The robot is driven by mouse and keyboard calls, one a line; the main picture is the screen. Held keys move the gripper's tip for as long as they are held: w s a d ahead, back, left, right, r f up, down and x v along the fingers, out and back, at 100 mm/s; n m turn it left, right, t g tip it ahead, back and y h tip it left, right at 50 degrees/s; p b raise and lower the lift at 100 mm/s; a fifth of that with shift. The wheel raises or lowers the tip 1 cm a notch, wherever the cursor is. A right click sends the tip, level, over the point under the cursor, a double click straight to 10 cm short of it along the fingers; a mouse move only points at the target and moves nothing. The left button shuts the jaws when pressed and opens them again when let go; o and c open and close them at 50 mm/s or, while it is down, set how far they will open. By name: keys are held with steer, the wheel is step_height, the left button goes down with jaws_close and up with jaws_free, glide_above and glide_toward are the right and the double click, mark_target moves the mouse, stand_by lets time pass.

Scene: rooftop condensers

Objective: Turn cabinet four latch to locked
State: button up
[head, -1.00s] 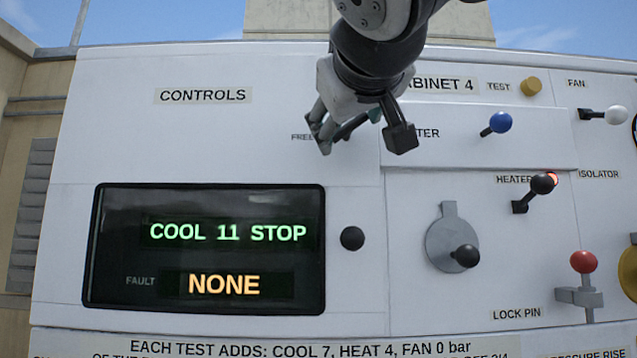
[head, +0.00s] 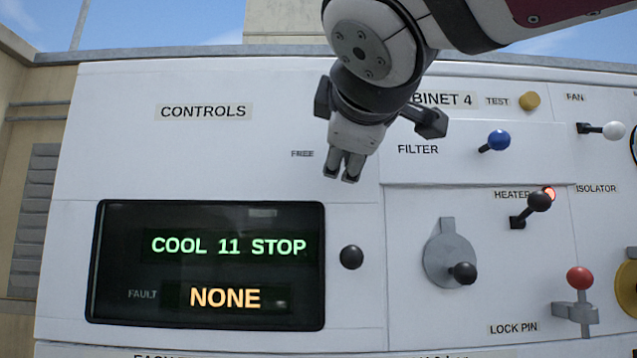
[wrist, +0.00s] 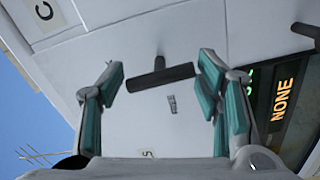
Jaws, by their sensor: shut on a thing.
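The latch handle (wrist: 160,77) is a dark T-shaped bar on a stem, seen in the wrist view in front of the white panel. My gripper (wrist: 162,76) has its teal-padded fingers at the two ends of the bar, shut on it. In the head view my gripper (head: 343,178) hangs at the panel's upper middle and hides the handle. A small FREE label (head: 302,154) is just left of the gripper. It also shows beside the bar in the wrist view (wrist: 172,104). A locked label is not visible.
The display (head: 206,266) reads COOL 11 STOP and NONE. A black knob (head: 351,257) sits below my gripper. To the right are a blue-knobbed FILTER lever (head: 498,140), a HEATER lever (head: 538,202), a grey round plate with a knob (head: 447,252) and a red-knobbed lever (head: 579,278).

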steer(key=shift+s+d+r+n, duration=0.1)
steer(key=shift+d+r+n, duration=0.05)
steer(key=shift+r+n, duration=0.4)
steer(key=o, duration=1)
steer(key=shift+d+f, duration=0.1)
steer(key=shift+a+f, duration=0.2)
steer(key=shift+s, duration=0.1)
steer(key=s, duration=1.2)
steer(key=shift+r, duration=0.1)
steer(key=shift+d, duration=0.1)
